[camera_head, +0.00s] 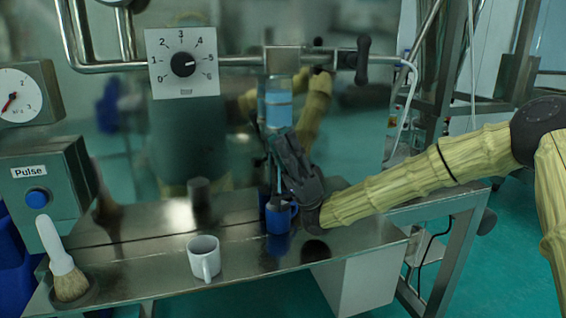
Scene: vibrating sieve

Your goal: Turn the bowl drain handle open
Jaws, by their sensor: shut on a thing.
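My gripper (272,142) reaches in from the right, just below the clear tube of blue liquid (278,105). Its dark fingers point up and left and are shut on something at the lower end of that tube.
A horizontal steel pipe (225,62) with a black T-handle (363,58) runs above. A dial panel (183,63) and a Pulse button box (42,185) stand left.

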